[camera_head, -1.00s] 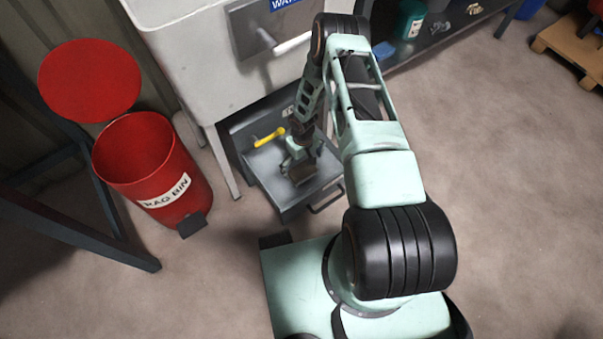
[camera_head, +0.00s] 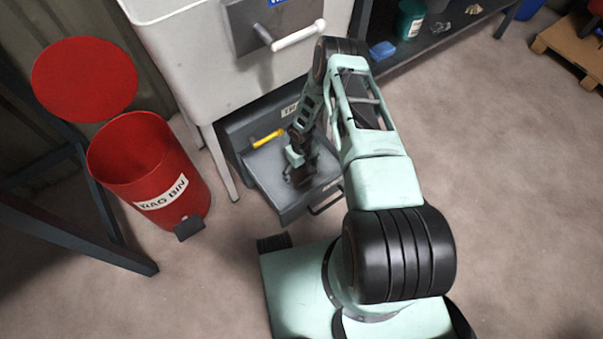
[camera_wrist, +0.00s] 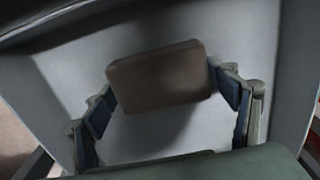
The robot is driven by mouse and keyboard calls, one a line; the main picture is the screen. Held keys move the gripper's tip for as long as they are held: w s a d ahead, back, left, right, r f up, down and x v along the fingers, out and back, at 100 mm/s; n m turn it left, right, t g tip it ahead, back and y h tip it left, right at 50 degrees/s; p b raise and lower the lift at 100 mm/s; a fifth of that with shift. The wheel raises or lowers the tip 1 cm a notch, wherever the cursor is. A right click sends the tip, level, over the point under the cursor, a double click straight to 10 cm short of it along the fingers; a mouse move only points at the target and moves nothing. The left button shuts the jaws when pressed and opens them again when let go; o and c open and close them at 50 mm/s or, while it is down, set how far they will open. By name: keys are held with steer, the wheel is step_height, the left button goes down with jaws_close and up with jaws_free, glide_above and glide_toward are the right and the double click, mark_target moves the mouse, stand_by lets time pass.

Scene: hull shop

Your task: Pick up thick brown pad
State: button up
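The thick brown pad (camera_wrist: 160,77) is a rounded block in the upper middle of the wrist view. It sits between the two blue-padded fingertips of my gripper (camera_wrist: 163,92), which meet its left and right edges. My gripper looks shut on it. A shadow falls on the grey surface below the pad; I cannot tell how far it is off that surface. In the head view my gripper (camera_head: 298,165) is down inside the open grey drawer (camera_head: 268,180), and the pad is hard to make out there.
A yellow-handled tool (camera_head: 267,138) lies in the drawer left of my gripper. A white sink cabinet (camera_head: 185,65) with a white handle stands above the drawer. A red rag bin (camera_head: 140,160) with its red lid (camera_head: 84,80) is at left.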

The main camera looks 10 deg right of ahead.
steer(key=c, duration=0.6)
steer(key=shift+r, duration=0.1)
